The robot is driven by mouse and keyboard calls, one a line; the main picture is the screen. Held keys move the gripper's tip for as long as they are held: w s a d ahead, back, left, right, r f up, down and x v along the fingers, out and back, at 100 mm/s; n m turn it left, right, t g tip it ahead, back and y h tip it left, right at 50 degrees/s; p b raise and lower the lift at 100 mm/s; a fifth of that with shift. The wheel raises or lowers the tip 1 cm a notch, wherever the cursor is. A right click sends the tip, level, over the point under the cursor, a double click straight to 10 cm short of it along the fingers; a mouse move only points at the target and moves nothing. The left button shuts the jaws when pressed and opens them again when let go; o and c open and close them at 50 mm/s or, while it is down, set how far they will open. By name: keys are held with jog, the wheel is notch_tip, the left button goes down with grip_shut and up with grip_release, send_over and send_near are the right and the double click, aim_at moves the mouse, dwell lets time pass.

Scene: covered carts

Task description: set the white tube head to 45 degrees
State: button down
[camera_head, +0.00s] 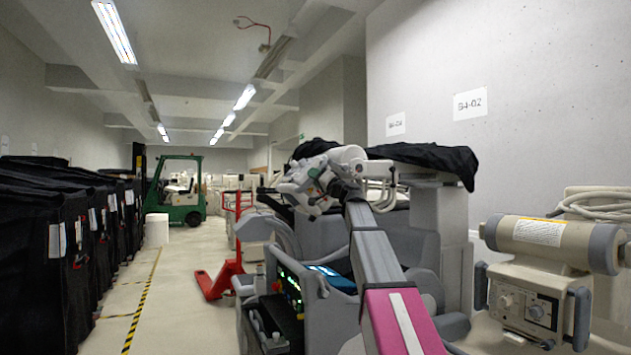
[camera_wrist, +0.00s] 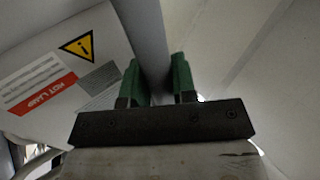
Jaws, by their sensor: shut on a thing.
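In the wrist view, my gripper (camera_wrist: 158,78) has its green fingers on either side of a grey bar (camera_wrist: 145,30) and is shut on it. Left of the bar is the white tube head (camera_wrist: 40,118), a pale housing with a yellow warning triangle and a red "hot lamp" label. In the head view, my gripper is at the far end of my arm, where pale parts crowd together above the grey machine (camera_head: 390,245). My wrist covers much of that spot, so the tube head's angle cannot be read.
At the right stands another unit with a beige cylinder (camera_head: 545,238) and a knobbed control box (camera_head: 525,305). A black cover (camera_head: 430,158) lies behind my wrist. Black covered carts (camera_head: 40,260) line the left. A red pallet jack (camera_head: 222,280) and green forklift (camera_head: 182,195) stand beyond the aisle.

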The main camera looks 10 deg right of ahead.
jog(key=shift+r, duration=0.1)
jog(key=c, duration=0.9)
grip_release()
jog(key=shift+c, duration=0.2)
jog(key=v, duration=1.1)
